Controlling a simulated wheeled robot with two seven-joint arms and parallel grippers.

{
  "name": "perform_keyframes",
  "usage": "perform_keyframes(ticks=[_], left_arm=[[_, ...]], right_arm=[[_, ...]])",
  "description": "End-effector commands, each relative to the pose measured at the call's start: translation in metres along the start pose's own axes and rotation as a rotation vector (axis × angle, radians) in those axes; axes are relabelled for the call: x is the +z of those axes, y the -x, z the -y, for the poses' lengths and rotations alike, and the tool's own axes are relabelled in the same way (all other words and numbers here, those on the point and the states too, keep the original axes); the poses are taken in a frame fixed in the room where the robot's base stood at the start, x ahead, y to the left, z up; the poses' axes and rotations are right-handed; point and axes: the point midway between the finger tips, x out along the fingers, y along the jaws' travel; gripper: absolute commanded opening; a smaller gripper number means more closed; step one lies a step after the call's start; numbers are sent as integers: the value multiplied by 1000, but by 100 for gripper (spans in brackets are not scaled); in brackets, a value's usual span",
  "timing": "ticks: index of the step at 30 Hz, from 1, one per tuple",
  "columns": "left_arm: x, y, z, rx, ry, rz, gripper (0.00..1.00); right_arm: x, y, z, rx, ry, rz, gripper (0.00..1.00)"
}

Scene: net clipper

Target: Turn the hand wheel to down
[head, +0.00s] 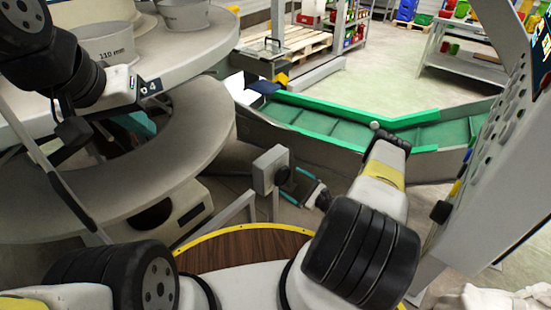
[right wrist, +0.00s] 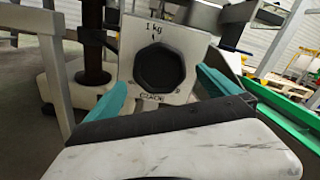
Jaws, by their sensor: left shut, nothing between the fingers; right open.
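The hand wheel (head: 283,175) is a small black knob on the face of a grey box (head: 267,165) on a post. In the right wrist view the hand wheel (right wrist: 160,68) is a dark octagon on a pale plate (right wrist: 133,48) marked "1 kg" above, with small unclear lettering below. My right gripper (head: 300,183) is open in front of it. Its teal fingers (right wrist: 162,82) stand left and right of the wheel in that view, apart from it. My left gripper (head: 140,124) is shut and empty at the left, largely hidden by the round grey table.
The round grey tiered table (head: 200,60) fills the left. A green conveyor (head: 330,125) runs behind the wheel's post. A grey panel with round buttons (head: 500,150) stands close on the right. Open floor (head: 385,70) lies beyond the conveyor.

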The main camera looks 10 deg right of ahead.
Motion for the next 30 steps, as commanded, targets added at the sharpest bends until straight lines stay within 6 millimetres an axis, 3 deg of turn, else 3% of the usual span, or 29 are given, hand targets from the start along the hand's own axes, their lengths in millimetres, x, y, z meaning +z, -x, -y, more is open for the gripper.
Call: perform_keyframes(ticks=[9,20,29,30], left_arm=[[0,0,0,0,0,0,0],[0,0,0,0,0,0,0],[0,0,0,0,0,0,0],[0,0,0,0,0,0,0]], right_arm=[[0,-46,0,2,3,-1,100],[0,-54,0,1,2,-2,100],[0,-54,0,1,2,-2,45],[0,-54,0,0,2,-2,43]])
